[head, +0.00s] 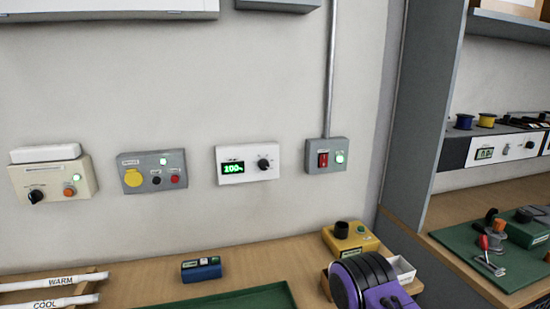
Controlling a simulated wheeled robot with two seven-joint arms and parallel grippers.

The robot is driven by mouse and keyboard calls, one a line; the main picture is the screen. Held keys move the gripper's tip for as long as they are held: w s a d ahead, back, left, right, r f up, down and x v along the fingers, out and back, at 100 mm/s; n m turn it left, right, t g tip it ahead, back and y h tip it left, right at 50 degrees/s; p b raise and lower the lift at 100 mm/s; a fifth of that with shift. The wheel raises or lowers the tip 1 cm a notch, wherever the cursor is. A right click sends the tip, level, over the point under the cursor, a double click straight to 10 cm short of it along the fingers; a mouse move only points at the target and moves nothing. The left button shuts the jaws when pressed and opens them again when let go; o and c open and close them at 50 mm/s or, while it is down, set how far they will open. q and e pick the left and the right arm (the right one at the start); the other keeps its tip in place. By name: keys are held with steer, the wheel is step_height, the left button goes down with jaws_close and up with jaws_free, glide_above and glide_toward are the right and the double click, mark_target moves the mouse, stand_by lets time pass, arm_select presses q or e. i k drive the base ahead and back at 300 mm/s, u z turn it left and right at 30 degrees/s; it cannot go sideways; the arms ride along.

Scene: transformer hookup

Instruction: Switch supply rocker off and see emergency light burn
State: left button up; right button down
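The supply rocker (323,160) is a red switch on a small grey wall box (325,170) at the right of the wall row. A green lamp (340,157) glows beside it on the same box. I cannot make out which way the rocker is tipped. A beige wall unit (50,196) with a white bar-shaped cover (46,153) at the far left may be the emergency light. Its cover looks plain white, and I cannot tell if it is lit. A small green lamp (76,177) glows on it.
Between them hang a grey box with a yellow socket (134,177) and a white dimmer (248,176) reading about 100. The bench below holds a blue meter (201,270), a green mat (245,299) and a yellow box (350,241). A grey partition (420,120) stands at right.

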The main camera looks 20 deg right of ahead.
mark_target(323, 158)
steer(key=z, duration=0.55)
steer(key=k, duration=0.65)
steer(key=z, duration=0.8)
steer(key=i, duration=1.25)
steer(key=u, duration=0.75)
